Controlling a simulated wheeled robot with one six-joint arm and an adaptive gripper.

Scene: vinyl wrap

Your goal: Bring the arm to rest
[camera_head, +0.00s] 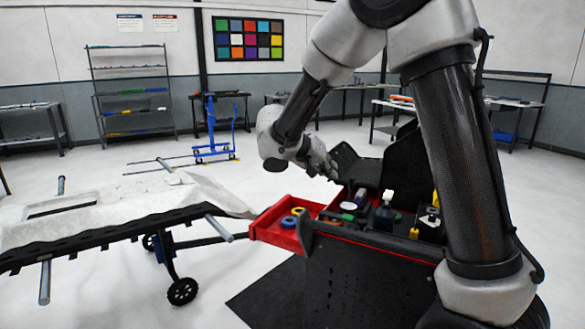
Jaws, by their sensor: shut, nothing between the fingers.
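My arm rises at the right of the head view, bends at the top and reaches down to the left. My gripper (331,172) hangs at the end of the wrist, above the back edge of the black tool cart (365,285). It looks small and dark, and its fingers are shut with nothing held. It appears apart from the cart's contents, though the exact gap is hard to tell.
A red tray (275,238) with rolls of tape juts from the cart's left. Bottles and small tools fill the cart top. A wheeled stand with a pale panel (110,208) is at left. A blue wheeled frame (212,130) and shelves (130,90) stand behind. Open floor lies between.

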